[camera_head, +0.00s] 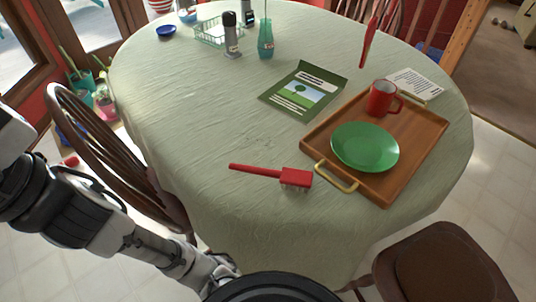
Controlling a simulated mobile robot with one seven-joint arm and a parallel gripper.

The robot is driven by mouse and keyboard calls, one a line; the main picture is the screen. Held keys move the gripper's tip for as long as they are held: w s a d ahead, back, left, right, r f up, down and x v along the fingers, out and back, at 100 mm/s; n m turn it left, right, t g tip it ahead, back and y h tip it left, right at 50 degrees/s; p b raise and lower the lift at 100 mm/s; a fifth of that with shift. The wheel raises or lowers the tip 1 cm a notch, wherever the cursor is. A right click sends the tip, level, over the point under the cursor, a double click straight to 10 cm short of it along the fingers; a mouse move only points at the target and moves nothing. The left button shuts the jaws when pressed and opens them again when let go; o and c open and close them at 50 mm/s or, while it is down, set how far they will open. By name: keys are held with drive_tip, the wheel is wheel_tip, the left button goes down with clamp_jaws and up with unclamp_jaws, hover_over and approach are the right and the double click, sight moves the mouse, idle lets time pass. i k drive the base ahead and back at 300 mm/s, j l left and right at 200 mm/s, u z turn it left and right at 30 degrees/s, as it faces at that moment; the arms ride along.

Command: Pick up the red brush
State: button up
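The red brush (296,179) lies on the pale green tablecloth near the front edge of the round table (190,110). Its bristle head is at the right with the bristles down, and its thin handle points left. The head is just left of the wooden tray's brass handle, apart from it. My arm (120,240) comes in from the left, below and left of the brush, and runs down to the bottom edge. My gripper's fingers do not show; the lower end of the arm is partly hidden by a black round part. Nothing touches the brush except the table.
A wooden tray (429,146) with a green plate (365,147) and red mug (382,98) lies to the right. A green booklet (304,88) lies behind the brush. Chairs stand at the left (100,135) and lower right (440,265). The cloth left of the brush is clear.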

sight(293, 176)
drive_tip(key=j+z, duration=0.15)
drive_tip(key=z, duration=0.25)
drive_tip(key=j+z, duration=0.15)
drive_tip(key=z, duration=0.25)
drive_tip(key=k+j+z, duration=0.25)
drive_tip(key=j, duration=0.15)
drive_tip(key=k+j+z, duration=0.25)
drive_tip(key=j, duration=0.2)
drive_tip(key=k+j+z, duration=0.1)
drive_tip(key=j, duration=0.3)
drive_tip(key=k+j+z, duration=0.1)
drive_tip(key=k+j, duration=0.2)
drive_tip(key=i+j, duration=0.1)
drive_tip(key=j, duration=0.55)
